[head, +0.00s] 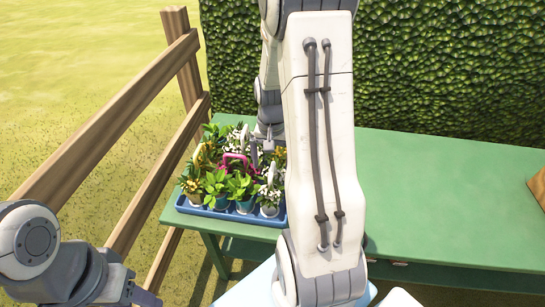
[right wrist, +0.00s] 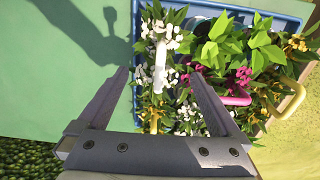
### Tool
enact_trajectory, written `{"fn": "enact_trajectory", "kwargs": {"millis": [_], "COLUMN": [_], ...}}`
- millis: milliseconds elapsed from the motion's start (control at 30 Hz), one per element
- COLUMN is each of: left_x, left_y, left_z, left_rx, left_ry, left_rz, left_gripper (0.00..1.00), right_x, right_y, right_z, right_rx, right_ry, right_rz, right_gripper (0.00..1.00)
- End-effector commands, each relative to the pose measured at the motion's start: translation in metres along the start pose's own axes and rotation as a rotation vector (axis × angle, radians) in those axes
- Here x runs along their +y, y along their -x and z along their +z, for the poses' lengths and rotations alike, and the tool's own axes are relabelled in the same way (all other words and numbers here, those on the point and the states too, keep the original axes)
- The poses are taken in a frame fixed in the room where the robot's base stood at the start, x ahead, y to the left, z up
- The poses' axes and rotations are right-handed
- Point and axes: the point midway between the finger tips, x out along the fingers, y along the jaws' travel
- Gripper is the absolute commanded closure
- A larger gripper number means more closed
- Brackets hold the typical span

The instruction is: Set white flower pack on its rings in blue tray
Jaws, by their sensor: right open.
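The blue tray (head: 222,212) stands at the left end of the green table, filled with potted flowers. A white flower pack (head: 268,194) with a white handle (head: 271,173) is at its right front. In the right wrist view this white handle (right wrist: 160,66) and its white flowers (right wrist: 182,36) lie just ahead of my fingertips. My right gripper (right wrist: 161,78) is open and empty above the tray's right side; in the head view it (head: 262,150) is partly hidden by my arm. The rings are hidden under the plants. My left gripper (head: 147,297) is at the lower left, mostly cut off.
Pink-handled (head: 235,158) and yellow-flowered (right wrist: 300,45) packs crowd the tray beside the white one. A wooden fence (head: 120,140) runs along the left and a hedge (head: 450,65) behind.

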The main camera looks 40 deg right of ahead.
Motion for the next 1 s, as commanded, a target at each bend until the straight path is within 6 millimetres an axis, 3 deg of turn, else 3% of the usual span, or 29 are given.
{"fn": "enact_trajectory", "kwargs": {"millis": [100, 333, 467, 567, 733, 867, 1000], "left_x": [0.0, 0.0, 0.0, 0.0, 0.0, 0.0, 0.0], "left_y": [0.0, 0.0, 0.0, 0.0, 0.0, 0.0, 0.0], "left_z": [0.0, 0.0, 0.0, 0.0, 0.0, 0.0, 0.0], "left_rx": [0.0, 0.0, 0.0, 0.0, 0.0, 0.0, 0.0], "left_ry": [0.0, 0.0, 0.0, 0.0, 0.0, 0.0, 0.0], "left_rz": [0.0, 0.0, 0.0, 0.0, 0.0, 0.0, 0.0], "left_gripper": [0.5, 0.5, 0.5, 0.5, 0.5, 0.5, 0.5], "right_x": [0.0, 0.0, -0.016, -0.049, -0.103, -0.115, -0.103], "right_y": [0.013, 0.019, 0.026, 0.04, 0.07, 0.088, 0.099], "right_z": [-0.001, 0.001, 0.012, 0.044, 0.14, 0.22, 0.288], "right_rx": [0.002, -0.002, 0.003, 0.008, 0.013, 0.01, 0.001], "right_ry": [0.0, 0.001, 0.067, 0.218, 0.614, 0.929, 1.223], "right_rz": [-0.001, 0.001, -0.004, -0.013, -0.037, -0.059, -0.079], "right_gripper": [0.0, 0.0, 0.0, 0.0, 0.0, 0.0, 0.0]}}
